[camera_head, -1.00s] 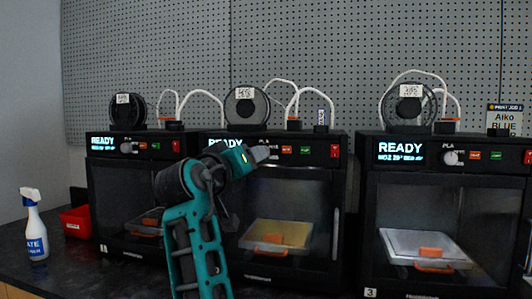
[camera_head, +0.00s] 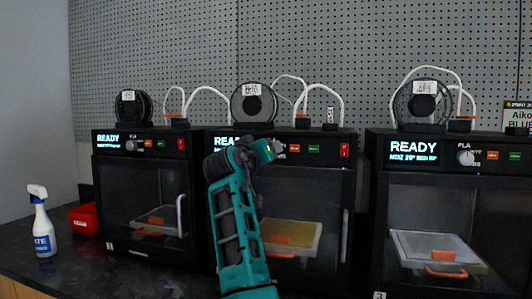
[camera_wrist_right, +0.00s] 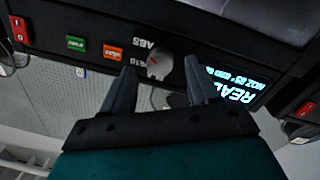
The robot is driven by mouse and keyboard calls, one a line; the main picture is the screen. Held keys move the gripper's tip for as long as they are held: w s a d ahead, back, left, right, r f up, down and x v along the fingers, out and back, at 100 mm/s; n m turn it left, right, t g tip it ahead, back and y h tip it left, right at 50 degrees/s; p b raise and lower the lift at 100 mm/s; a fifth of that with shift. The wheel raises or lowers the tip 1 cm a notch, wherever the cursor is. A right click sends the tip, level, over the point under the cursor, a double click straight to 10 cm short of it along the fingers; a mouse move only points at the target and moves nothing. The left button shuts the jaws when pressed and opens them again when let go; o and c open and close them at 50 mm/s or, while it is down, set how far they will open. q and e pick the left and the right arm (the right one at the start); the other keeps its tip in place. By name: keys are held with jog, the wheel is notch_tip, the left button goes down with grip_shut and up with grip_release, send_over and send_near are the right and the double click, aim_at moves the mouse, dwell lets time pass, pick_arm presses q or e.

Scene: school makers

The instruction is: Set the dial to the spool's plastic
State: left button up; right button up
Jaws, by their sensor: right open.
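The middle printer (camera_head: 345,200) has a dark spool (camera_head: 253,103) on top with a white label whose print is too small to read. My right gripper (camera_head: 277,148) is at this printer's front panel and hides its dial in the head view. In the right wrist view, upside down, the grey dial (camera_wrist_right: 160,65) shows between the tips of the open right gripper (camera_wrist_right: 161,66). A small red mark shows on the dial. "ABS" is printed beside it, with another, partly hidden label nearby. Contact between fingers and dial cannot be told. My left gripper is not in view.
Orange (camera_wrist_right: 114,52) and green (camera_wrist_right: 76,43) buttons and a red switch (camera_wrist_right: 20,29) share the panel. Similar printers stand left (camera_head: 101,200) and right (camera_head: 375,200), each with its own spool. A spray bottle (camera_head: 42,225) and red bin (camera_head: 83,220) are at far left.

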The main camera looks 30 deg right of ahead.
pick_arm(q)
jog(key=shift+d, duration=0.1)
pick_arm(e)
jog(key=shift+w+d, duration=0.4)
jog(key=shift+d, duration=0.15)
jog(key=shift+c, duration=0.4)
jog(key=c, duration=1)
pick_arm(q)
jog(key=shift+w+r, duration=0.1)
pick_arm(e)
jog(key=shift+o, duration=0.2)
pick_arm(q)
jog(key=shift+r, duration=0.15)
